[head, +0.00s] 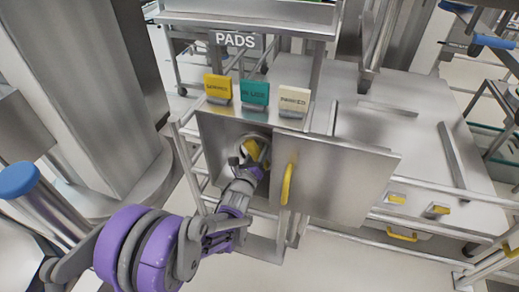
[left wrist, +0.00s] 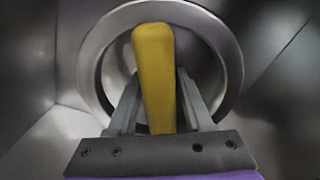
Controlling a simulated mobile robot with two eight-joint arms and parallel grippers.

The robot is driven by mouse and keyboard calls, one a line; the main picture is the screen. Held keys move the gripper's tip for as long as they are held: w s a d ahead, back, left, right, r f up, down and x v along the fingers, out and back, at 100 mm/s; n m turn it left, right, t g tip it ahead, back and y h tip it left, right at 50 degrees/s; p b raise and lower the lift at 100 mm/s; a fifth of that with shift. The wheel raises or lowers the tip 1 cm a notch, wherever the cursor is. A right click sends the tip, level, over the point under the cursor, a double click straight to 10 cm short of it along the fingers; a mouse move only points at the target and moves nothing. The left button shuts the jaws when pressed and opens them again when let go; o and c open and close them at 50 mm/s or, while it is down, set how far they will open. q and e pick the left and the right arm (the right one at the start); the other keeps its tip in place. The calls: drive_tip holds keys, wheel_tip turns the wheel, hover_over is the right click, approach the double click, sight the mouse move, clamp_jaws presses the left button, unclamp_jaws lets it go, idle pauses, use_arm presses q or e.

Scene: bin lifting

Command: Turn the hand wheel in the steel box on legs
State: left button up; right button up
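The steel box (head: 222,128) on legs stands in the middle of the head view, its front open. The hand wheel, a grey metal ring (left wrist: 232,62) with a yellow grip (left wrist: 153,65), is inside it. In the head view, the yellow of the grip (head: 252,149) shows partly behind my gripper. My left gripper (head: 256,166) reaches into the opening. In the left wrist view, the two fingers of my left gripper (left wrist: 157,98) lie close against both sides of the yellow grip and appear shut on it. My right gripper is not in view.
The box's door (head: 335,180), with a yellow handle (head: 287,184), stands open to the right of my arm. Yellow, teal and cream labels (head: 254,93) stand on top. A steel table (head: 400,120) with rails is behind, and a column (head: 95,90) stands at left.

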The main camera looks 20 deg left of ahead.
use_arm(q)
drive_tip(key=shift+o, duration=0.8)
drive_tip(key=s, duration=1)
drive_tip(key=shift+s+a, duration=0.15)
drive_tip(key=shift+s, duration=0.25)
idle(4.0)
